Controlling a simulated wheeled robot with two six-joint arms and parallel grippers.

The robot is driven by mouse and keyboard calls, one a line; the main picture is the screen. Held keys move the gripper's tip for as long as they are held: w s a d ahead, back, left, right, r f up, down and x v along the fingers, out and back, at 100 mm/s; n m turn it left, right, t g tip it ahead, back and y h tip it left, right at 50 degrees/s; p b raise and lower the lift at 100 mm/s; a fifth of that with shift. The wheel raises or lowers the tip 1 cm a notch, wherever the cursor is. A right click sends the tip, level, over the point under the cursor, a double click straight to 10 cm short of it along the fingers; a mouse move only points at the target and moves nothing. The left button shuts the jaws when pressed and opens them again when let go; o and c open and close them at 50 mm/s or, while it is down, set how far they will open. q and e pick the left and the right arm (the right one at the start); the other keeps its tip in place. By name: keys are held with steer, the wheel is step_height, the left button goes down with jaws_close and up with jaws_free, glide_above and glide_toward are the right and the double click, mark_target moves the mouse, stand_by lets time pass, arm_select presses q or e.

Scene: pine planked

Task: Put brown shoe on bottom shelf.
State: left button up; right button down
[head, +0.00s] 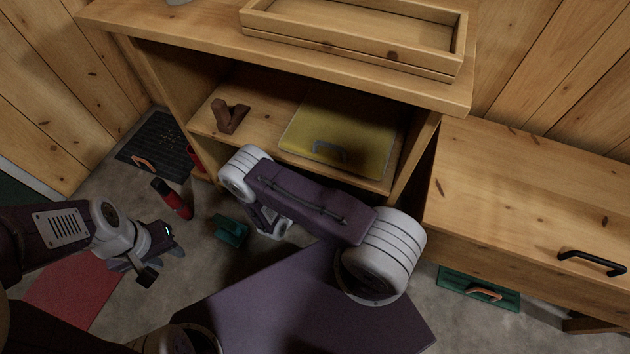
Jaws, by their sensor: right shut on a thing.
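A small brown angular thing (230,116), which looks like the brown shoe, lies at the left end of the shelf (262,88) inside the wooden cabinet. My right arm reaches across in front of the cabinet, with its forearm folded down below the shelf's front edge. The fingers of my right gripper are hidden behind that arm, so what they hold does not show. My left gripper (158,260) hangs above the floor at the left, with its dark fingers spread apart and nothing between them.
A yellow folder-like thing (340,132) covers much of the shelf's right side. A wooden tray (350,50) sits on the cabinet top. A red bottle-like thing (174,200) and a teal thing (229,232) are on the floor. A drawer unit (530,200) stands at the right.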

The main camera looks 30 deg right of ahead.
arm_select(q)
steer(key=shift+f, duration=0.4)
arm_select(e)
steer(key=shift+f, duration=0.45)
arm_select(q)
steer(key=shift+f+b, duration=0.5)
steer(key=shift+b, duration=0.05)
arm_select(e)
steer(key=shift+f, duration=0.6)
steer(key=shift+c, duration=0.8)
jaws_free()
arm_select(q)
steer(key=shift+r, duration=0.1)
arm_select(e)
steer(key=shift+s+a+r+p, duration=0.1)
steer(key=shift+a+r+p, duration=0.15)
steer(key=shift+p, duration=0.15)
arm_select(q)
step_height(320, 180, up, 5)
steer(key=p, duration=0.4)
arm_select(e)
steer(key=v, duration=0.8)
steer(key=shift+a, duration=0.2)
steer(key=shift+s, duration=0.1)
